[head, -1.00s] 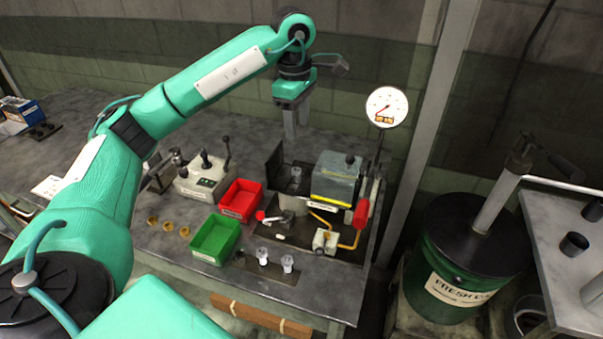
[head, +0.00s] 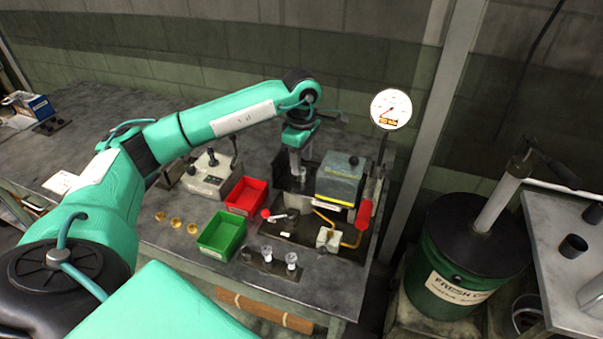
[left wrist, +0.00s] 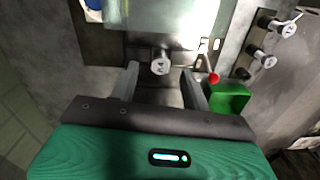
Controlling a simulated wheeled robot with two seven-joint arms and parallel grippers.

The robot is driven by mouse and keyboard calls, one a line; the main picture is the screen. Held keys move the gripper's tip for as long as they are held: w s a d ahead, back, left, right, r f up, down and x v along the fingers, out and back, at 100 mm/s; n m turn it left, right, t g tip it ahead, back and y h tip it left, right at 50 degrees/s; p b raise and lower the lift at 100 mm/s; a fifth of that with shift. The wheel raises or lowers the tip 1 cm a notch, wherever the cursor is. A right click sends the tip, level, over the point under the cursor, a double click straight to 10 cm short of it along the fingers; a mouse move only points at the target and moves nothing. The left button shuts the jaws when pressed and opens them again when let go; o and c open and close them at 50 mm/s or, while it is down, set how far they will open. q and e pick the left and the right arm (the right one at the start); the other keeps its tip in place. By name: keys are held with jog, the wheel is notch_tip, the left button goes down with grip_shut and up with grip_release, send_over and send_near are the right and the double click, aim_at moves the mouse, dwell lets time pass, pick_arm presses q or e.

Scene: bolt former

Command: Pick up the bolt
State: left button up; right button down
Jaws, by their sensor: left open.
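A silver bolt (left wrist: 160,66) with a round head stands in the bolt former, seen from above in the left wrist view. My left gripper (head: 297,172) points down over the former's left part in the head view, where its fingers largely hide this bolt. In the left wrist view the open fingers (left wrist: 160,80) lie on either side of the bolt, with gaps between. I cannot tell how far down the fingertips reach along it. The former's grey block (head: 340,178) stands just right of the gripper. My right gripper is not in view.
A red bin (head: 247,196) and a green bin (head: 222,236) stand left of the former. Silver pieces (head: 291,258) stand in a front holder. A red-handled lever (head: 363,213) and a gauge (head: 391,108) are at the right. Several brass rings (head: 176,223) lie on the bench.

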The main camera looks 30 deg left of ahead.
pick_arm(q)
jog(key=shift+f, duration=0.85)
grip_shut()
jog(key=shift+r, duration=0.1)
jog(key=shift+r, duration=0.55)
notch_tip(320, 180, up, 9)
jog(key=b, duration=0.2)
notch_tip(320, 180, up, 10)
send_over(302, 169)
jog(key=shift+s+f, duration=0.1)
